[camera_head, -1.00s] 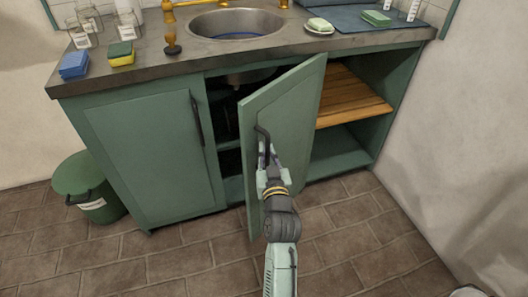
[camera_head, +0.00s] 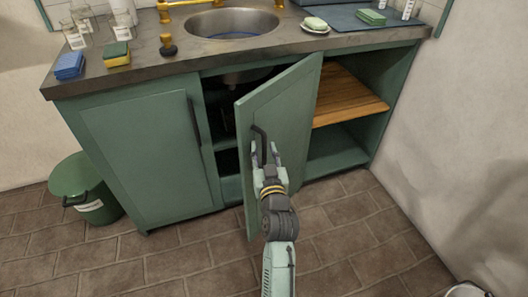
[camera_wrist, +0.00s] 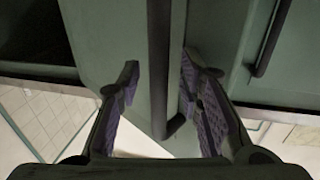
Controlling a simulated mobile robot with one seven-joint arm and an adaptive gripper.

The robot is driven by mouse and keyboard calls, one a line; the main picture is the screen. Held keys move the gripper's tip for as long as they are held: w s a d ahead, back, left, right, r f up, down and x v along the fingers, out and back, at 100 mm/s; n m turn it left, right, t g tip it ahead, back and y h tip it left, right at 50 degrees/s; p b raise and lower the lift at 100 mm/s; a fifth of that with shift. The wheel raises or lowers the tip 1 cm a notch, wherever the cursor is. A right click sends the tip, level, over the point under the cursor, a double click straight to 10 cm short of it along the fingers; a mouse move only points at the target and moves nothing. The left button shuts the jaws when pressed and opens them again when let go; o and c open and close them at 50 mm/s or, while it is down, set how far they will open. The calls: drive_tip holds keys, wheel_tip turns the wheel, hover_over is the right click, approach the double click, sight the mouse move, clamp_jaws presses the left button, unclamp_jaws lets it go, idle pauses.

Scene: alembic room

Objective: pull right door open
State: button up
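The green right door (camera_head: 288,110) of the sink cabinet stands partly open, swung out toward me. Its dark bar handle (camera_head: 261,134) is near the door's free edge. Contact with the right finger is unclear. The left door (camera_head: 145,155) is shut, and its handle (camera_wrist: 272,38) shows at the wrist view's upper right.
A wooden shelf (camera_head: 345,96) shows inside the cabinet's open right side. A green bin (camera_head: 83,187) stands on the floor at the left. The countertop (camera_head: 110,72) holds a sink (camera_head: 232,22) and sponges.

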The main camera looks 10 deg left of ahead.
sight(264, 138)
wheel_tip(264, 138, up, 10)
drive_tip(key=shift+w+r, duration=0.1)
drive_tip(key=shift+w, duration=0.05)
idle(0.3)
drive_tip(key=shift+g, duration=0.8)
wheel_tip(264, 138, down, 4)
drive_tip(key=shift+a+f, duration=0.15)
drive_tip(key=shift+f, duration=0.05)
drive_tip(key=s+d+f+p, duration=0.1)
drive_tip(key=s+d+p, duration=0.2)
drive_tip(key=s+d, duration=0.5)
drive_tip(key=shift+d, duration=0.95)
drive_tip(key=shift+f, duration=0.1)
drive_tip(key=shift+c, duration=0.3)
drive_tip(key=shift+c, duration=1.2)
